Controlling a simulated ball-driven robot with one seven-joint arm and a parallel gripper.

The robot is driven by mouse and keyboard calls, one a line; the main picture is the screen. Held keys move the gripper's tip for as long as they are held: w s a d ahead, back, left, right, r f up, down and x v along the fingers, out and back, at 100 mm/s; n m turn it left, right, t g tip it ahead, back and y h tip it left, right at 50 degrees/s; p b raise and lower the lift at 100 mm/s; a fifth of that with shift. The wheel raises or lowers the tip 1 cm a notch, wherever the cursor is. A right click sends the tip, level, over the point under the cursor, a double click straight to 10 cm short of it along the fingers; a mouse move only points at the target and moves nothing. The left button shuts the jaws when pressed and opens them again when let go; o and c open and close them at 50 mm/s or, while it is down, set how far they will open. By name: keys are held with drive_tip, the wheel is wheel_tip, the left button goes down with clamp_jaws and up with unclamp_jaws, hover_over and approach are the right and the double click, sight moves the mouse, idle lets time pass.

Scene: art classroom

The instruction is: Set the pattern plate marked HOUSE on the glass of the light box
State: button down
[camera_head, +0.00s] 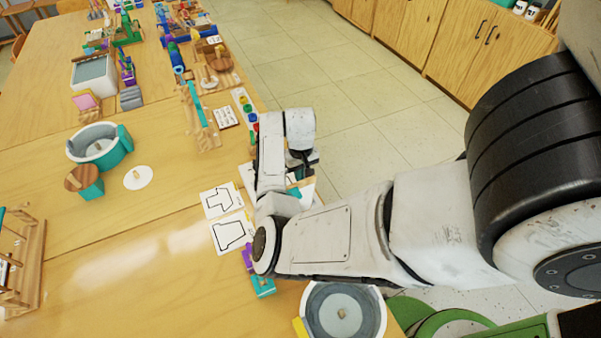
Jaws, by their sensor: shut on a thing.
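My gripper (301,160) points down near the right edge of the table, mostly hidden behind my own wrist. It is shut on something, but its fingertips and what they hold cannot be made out. Two white pattern sheets or plates with black outlines, an upper one (222,200) and a lower one (232,233), lie flat left of my arm. No marking HOUSE is readable. A pale item with a teal part (296,190) shows partly below the gripper. A pale-framed box with a grey-green top (94,72) stands at the far left; I cannot tell whether it is the light box.
A teal-and-white round tub (100,146), a wooden disc on a teal block (85,181) and a white disc (138,177) stand left. A round grey-topped device (343,312) is at the near edge. Many craft items crowd the far table; its near left middle is clear.

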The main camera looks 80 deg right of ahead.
idle(0.4)
drive_tip(key=c, duration=1.2)
unclamp_jaws()
wheel_tip(320, 180, up, 11)
drive_tip(key=shift+f+b, duration=0.15)
drive_tip(key=shift+b, duration=0.35)
drive_tip(key=shift+s, duration=0.1)
